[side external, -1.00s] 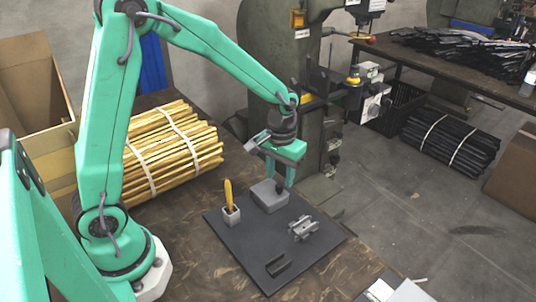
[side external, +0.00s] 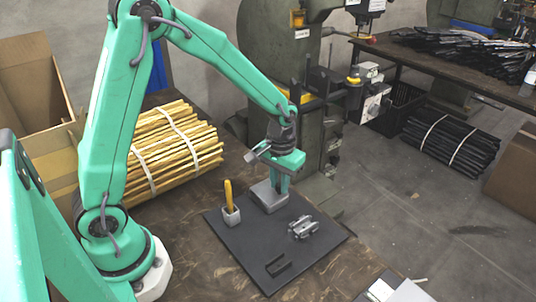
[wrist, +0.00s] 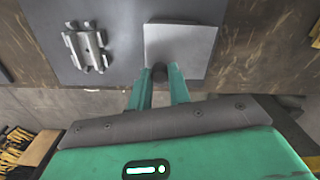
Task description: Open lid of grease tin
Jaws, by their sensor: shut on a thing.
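The grease tin (side external: 268,201) is a low grey square box on the dark mat (side external: 250,245), near its back edge. Its grey top lies flat and looks closed. In the wrist view the tin (wrist: 180,42) shows as a pale square with a dark knob (wrist: 174,70) at its near edge. My gripper (side external: 280,186) is over the tin's right part, fingers pointing down. In the wrist view my gripper (wrist: 163,78) has its two green fingers on either side of the knob, shut on it. The fingers hide most of the knob in the side view.
On the mat, a small grey cup (side external: 231,215) holds a yellow-handled tool (side external: 228,192) left of the tin. A grey metal bracket (side external: 303,228) and a black channel piece (side external: 278,266) lie nearer the front. Bundled yellow rods (side external: 170,150) lie behind left; a press (side external: 280,70) stands behind.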

